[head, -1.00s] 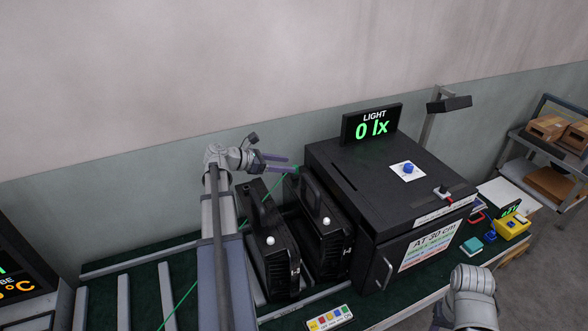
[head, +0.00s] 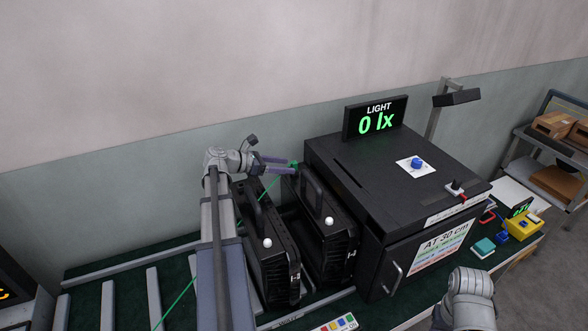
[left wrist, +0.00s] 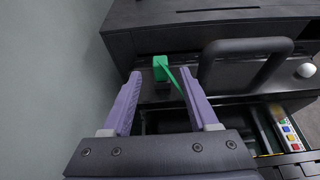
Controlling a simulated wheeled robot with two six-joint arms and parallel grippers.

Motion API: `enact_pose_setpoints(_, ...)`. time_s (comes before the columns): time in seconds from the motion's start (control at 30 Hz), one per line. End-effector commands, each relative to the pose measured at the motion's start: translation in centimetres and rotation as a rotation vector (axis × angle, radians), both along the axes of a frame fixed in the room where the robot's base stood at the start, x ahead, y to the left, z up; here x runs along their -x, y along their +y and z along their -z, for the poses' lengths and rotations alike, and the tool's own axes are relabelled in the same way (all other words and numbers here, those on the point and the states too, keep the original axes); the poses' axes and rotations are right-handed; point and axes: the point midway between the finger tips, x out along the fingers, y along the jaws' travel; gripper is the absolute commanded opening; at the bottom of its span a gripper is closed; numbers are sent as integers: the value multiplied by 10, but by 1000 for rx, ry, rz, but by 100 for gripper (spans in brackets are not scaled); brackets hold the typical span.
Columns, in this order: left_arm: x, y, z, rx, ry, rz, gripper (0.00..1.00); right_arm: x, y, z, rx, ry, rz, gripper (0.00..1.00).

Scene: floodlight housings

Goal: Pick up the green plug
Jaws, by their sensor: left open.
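The green plug (left wrist: 161,68) sits at the back end of a black floodlight housing, beside its handle, in the left wrist view. A green cable runs from it toward me. In the head view the plug (head: 293,164) is a small green spot at the tips of my left gripper. My left gripper (head: 294,167) is open, with its two purple fingers pointing at the plug. In the left wrist view the gripper's (left wrist: 160,75) fingertips lie to either side of the plug, apart from it. My right arm shows at the lower right of the head view; its fingers are hidden.
Two black floodlight housings (head: 268,262) (head: 327,240) stand side by side on the green bench. A large black box (head: 380,175) with a light display (head: 376,119) stands right of them. A colored button strip (head: 337,324) lies in front. A grey wall is close behind.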

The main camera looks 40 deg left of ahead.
Motion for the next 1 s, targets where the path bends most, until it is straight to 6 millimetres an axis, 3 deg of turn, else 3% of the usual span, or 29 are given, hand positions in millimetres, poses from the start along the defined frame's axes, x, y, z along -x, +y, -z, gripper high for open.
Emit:
enact_pose_setpoints(0.37, -19, -11, 6, -1, -1, 2, 60, 0, 0, 6, 0, 0, 0, 50)
enact_pose_setpoints(0.67, -52, -29, 17, 0, 0, 2, 60, 0, 0, 18, 0, 0, 0, 50)
enact_pose_setpoints(0.9, -54, -31, 16, -1, 0, 0, 60, 0, 0, 16, 0, 0, 0, 50)
enact_pose_setpoints(1.0, -54, -31, 16, -1, 0, 0, 49, 0, 0, 16, 0, 0, 0, 50)
